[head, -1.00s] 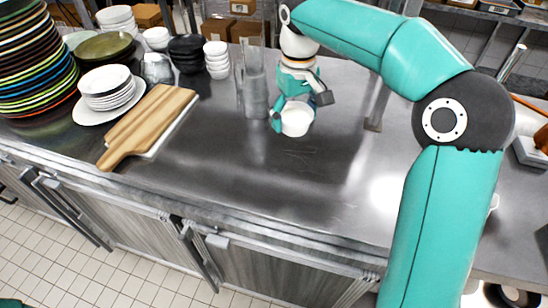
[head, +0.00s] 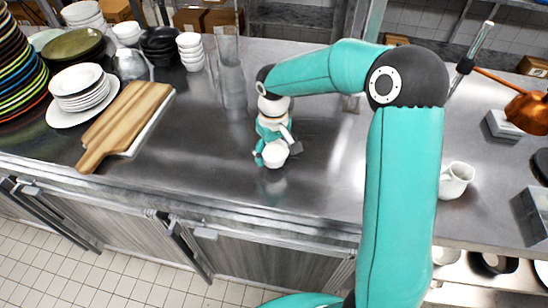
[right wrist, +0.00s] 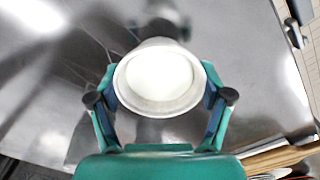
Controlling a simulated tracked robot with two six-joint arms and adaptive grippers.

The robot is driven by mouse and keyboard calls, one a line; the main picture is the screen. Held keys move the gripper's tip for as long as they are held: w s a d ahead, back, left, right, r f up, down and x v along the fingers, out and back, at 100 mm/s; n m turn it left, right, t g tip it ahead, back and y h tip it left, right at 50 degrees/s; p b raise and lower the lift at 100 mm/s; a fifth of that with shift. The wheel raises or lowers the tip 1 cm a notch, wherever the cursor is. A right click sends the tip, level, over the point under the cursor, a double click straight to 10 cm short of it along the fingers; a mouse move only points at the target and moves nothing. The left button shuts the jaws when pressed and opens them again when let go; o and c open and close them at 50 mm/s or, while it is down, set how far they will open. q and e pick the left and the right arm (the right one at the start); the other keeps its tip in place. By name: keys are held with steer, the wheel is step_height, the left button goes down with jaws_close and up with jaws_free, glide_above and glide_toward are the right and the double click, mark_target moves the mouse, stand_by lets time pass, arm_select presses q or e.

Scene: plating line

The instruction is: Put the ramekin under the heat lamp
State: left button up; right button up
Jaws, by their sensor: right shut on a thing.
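The white ramekin (head: 275,154) is in my right gripper (head: 270,152), over the steel counter left of my right arm. In the right wrist view the ramekin (right wrist: 160,78) sits upright between the two fingers of the right gripper (right wrist: 160,95), its round rim facing the camera. A reflection shows below it; it seems to hang just above the counter, but the gap is hard to judge. The copper heat lamp (head: 527,112) stands at the right edge of the head view, partly cut off. My left gripper is not in view.
The steel counter (head: 215,165) is clear around the ramekin. A white jug (head: 455,180) stands right of my arm. Clear glasses (head: 230,75) stand behind the ramekin. A wooden board (head: 125,120), stacked plates and bowls fill the left. The counter's front edge is near.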

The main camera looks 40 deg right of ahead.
mark_target(274, 159)
steer(key=shift+f, duration=1.7)
steer(key=o, duration=1.2)
